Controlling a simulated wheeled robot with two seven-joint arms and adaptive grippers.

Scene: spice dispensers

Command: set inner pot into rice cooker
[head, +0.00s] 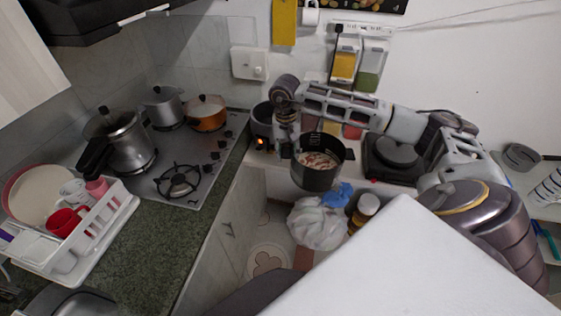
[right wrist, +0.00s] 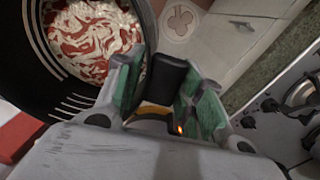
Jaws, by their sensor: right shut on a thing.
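The inner pot (head: 318,180) is a dark round pot with red and white food inside, held upright in the air in front of the counter. My right gripper (head: 291,150) is shut on its black handle at the pot's left side. In the right wrist view the green-padded fingers (right wrist: 160,88) clamp the handle, and the pot (right wrist: 38,60) fills the upper left. The rice cooker appears to be the dark round appliance (head: 262,124) with an orange light, just left of and behind the gripper; its inside is hidden. My left gripper is not in view.
A stove (head: 185,165) with several pots stands left. A dish rack (head: 95,235) is at the lower left. A black appliance (head: 392,158) stands right of the pot. A pale bag (head: 317,228) and an orange-capped container (head: 364,209) are below the pot.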

